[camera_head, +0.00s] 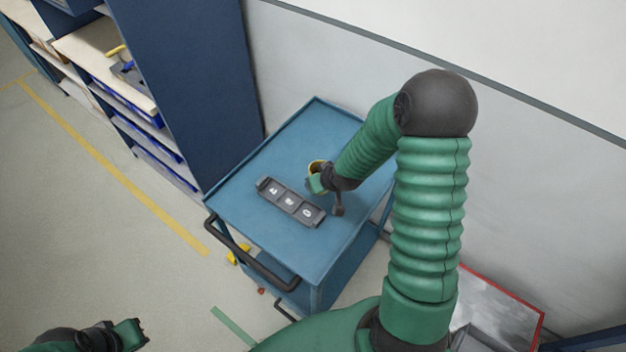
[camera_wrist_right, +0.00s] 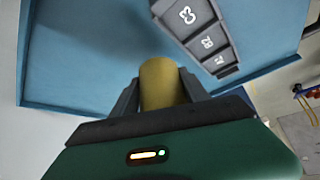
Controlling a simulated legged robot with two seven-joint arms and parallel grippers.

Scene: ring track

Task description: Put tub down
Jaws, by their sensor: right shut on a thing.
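The tub is a small yellow cylinder (camera_wrist_right: 162,84) between the fingers of my right gripper (camera_wrist_right: 165,88) in the wrist view. In the head view the yellow tub (camera_head: 316,166) shows partly behind my right gripper (camera_head: 318,178), over the blue cart top. My right gripper is shut on it. Whether the tub touches the cart top (camera_head: 300,135) cannot be told. A dark grey tray with three marked slots (camera_head: 290,202) lies on the cart beside the gripper, and it also shows in the wrist view (camera_wrist_right: 205,35). My left gripper (camera_head: 138,335) is at the bottom left, away from the cart.
The cart has a raised rim and a black handle (camera_head: 250,258) at its front. A dark blue cabinet (camera_head: 190,80) and shelves (camera_head: 110,70) stand to the left. A pale wall (camera_head: 450,40) is behind. The cart top's far and left areas are clear.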

